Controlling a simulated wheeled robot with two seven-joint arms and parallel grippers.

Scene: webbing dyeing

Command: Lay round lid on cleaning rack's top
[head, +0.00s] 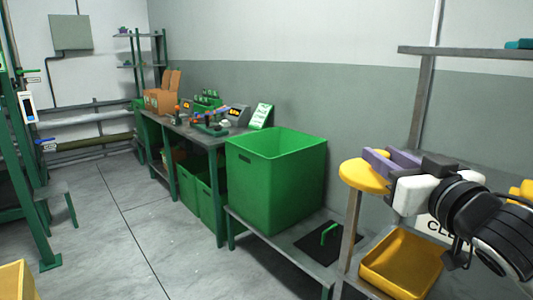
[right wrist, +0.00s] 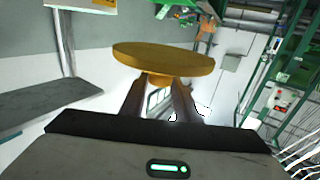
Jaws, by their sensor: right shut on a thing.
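The round lid (head: 360,177) is a flat yellow disc, held out in front of my right gripper (head: 385,163) in the head view. In the right wrist view the lid (right wrist: 165,57) sits at the fingertips of the gripper (right wrist: 160,85), which is shut on a part under the disc. The cleaning rack is at the right of the head view, with a grey upper shelf (head: 480,55) and a partly hidden sign reading "CLE". The lid is in the air, below and left of that shelf. My left gripper is not in view.
A yellow tray (head: 372,270) stands low on the rack. A large green bin (head: 272,185) and a dark plate with a green handle (head: 329,232) are on a low bench to the left. A teal item (head: 519,44) lies at the upper shelf's right end.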

